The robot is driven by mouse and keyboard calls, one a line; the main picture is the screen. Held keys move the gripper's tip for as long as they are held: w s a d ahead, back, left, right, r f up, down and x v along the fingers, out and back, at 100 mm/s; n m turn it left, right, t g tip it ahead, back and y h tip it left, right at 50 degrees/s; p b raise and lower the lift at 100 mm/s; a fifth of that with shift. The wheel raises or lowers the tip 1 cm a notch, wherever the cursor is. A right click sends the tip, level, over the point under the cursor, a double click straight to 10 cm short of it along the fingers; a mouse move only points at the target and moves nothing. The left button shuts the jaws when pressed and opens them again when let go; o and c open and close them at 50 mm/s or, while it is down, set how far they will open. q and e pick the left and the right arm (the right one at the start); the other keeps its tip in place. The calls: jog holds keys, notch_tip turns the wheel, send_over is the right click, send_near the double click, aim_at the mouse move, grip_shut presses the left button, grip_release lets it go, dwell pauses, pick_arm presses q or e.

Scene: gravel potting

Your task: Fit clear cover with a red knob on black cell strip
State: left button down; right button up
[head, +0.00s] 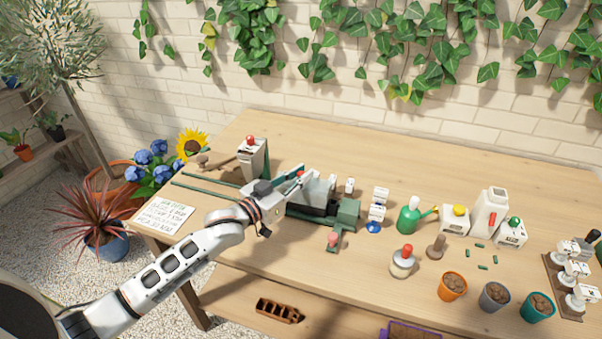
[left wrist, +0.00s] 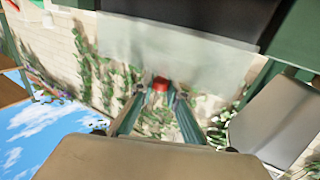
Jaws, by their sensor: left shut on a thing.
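My left gripper (head: 297,180) reaches in from the left, over the green fixture (head: 347,212) on the table. In the left wrist view, its fingers (left wrist: 160,100) are closed around a red knob (left wrist: 160,84). The knob belongs to a clear, milky cover (left wrist: 175,48) that spreads out beyond the fingertips. A black block (head: 312,197), which looks like the cell strip, lies in the green fixture below and beside the gripper. A dark surface (left wrist: 225,18) shows behind the cover in the wrist view. I cannot tell whether cover and strip touch. My right gripper is out of view.
A white box with a red knob (head: 252,155) stands behind my left arm. Green rails (head: 205,190) and a written card (head: 163,212) lie left.

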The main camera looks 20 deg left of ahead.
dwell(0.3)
pick_arm(q)
jog(key=c, duration=1.5)
grip_release()
notch_tip(320, 180, up, 3)
jog(key=p, duration=0.3)
jog(key=shift+f, duration=0.15)
jog(key=shift+r+p, duration=0.95)
jog(key=shift+r, duration=1.2)
jog(key=shift+f, duration=0.1)
